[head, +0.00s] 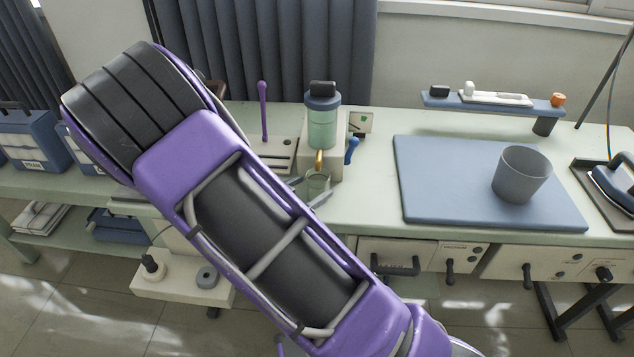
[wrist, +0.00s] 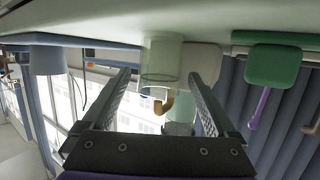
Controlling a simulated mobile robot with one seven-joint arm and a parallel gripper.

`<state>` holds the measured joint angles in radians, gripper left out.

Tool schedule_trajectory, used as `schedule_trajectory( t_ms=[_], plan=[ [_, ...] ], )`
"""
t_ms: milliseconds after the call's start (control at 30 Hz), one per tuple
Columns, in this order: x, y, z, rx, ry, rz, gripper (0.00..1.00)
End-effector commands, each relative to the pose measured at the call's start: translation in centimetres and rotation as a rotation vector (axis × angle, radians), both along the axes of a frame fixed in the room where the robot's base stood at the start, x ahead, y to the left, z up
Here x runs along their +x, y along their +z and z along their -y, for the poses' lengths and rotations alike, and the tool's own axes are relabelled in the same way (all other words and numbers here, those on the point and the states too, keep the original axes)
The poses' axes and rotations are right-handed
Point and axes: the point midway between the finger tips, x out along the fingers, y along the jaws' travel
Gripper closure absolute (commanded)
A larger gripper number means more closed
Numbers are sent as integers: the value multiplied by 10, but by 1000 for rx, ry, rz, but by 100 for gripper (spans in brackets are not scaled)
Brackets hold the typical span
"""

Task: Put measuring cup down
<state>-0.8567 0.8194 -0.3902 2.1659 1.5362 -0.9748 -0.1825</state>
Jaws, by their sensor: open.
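The measuring cup (head: 318,182) is a clear, pale green cup. It stands upright on the pale green worktop (head: 355,208), under the brass tap of a green bottle dispenser (head: 322,130). My gripper (head: 308,191) is open at the cup, its fingers low over the worktop. The wrist view is upside down; there the cup (wrist: 162,58) shows between the fingertips of my gripper (wrist: 160,76), with a gap visible on both sides. I cannot tell how deep it sits between them. The tap (wrist: 163,102) also shows there.
A blue mat (head: 440,190) bearing a grey tumbler (head: 521,174) lies to the right, with an iron (head: 615,185) beyond. A purple rod (head: 263,112) stands left of the dispenser. Bare worktop lies between dispenser and mat. My arm hides much of the left side.

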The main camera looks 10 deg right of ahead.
Motion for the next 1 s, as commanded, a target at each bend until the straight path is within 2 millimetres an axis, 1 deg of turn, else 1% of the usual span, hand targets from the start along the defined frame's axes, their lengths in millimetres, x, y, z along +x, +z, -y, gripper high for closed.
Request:
schedule_trajectory(
  t_ms=[33,200,400,600,1000],
  plan=[
    [-8,6,-10,2,5,-1,8],
    [-31,16,-36,1,4,0,8],
    [-49,24,-55,0,2,0,8],
    [-54,25,-61,-1,1,-1,8],
    [-54,25,-61,-1,0,-1,8]
  ],
)
